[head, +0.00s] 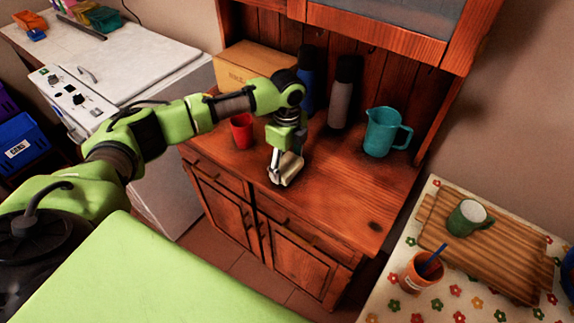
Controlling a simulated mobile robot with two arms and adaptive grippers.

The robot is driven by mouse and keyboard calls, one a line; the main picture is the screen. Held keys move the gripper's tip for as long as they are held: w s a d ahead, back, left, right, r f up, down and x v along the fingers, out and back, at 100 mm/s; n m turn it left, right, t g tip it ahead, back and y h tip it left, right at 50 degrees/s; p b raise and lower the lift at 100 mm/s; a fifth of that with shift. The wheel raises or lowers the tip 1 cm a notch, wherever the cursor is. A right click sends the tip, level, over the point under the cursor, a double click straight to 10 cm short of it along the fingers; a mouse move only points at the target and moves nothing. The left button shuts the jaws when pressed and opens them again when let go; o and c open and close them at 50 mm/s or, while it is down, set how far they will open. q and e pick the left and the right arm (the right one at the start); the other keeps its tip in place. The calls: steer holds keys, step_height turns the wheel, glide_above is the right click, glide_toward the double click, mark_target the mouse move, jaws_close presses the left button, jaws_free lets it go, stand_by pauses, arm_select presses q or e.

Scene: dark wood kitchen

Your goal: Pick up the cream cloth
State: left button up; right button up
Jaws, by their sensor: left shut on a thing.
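My left arm comes in from the left and reaches over the wooden cabinet top (338,200). My left gripper (279,176) points down, low over the cabinet top. It is shut on a small cream cloth (291,167), which shows as a pale roll at the fingers. Part of the cloth is hidden by the gripper. I cannot tell whether the cloth still touches the wood. My right gripper is not in view.
Behind the gripper stand a red cup (242,131), a cardboard box (252,65), a dark bottle (306,75), a grey bottle (344,92) and a teal pitcher (381,131). The cabinet's front right is clear. A flowered table (393,292) with a cutting board (497,263) is at right.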

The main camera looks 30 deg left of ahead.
mark_target(287, 165)
arm_select(q)
steer(key=shift+r, duration=0.3)
step_height(287, 165, up, 2)
steer(key=shift+s+r+b, duration=0.1)
steer(key=shift+r+b, duration=0.1)
steer(key=shift+b, duration=0.4)
steer(key=s+r, duration=0.2)
steer(key=s+d+r, duration=0.1)
steer(key=s+r, duration=0.1)
steer(key=r, duration=0.1)
steer(key=shift+b, duration=0.35)
steer(key=s+d+r, duration=0.1)
steer(key=s+r, duration=0.1)
steer(key=s, duration=0.2)
steer(key=s+d+r+b, duration=0.1)
steer(key=s+r, duration=0.1)
steer(key=s, duration=0.3)
steer(key=shift+s+d+r, duration=0.2)
steer(key=shift+d+r, duration=0.05)
steer(key=shift+r, duration=0.1)
steer(key=shift+o, duration=0.6)
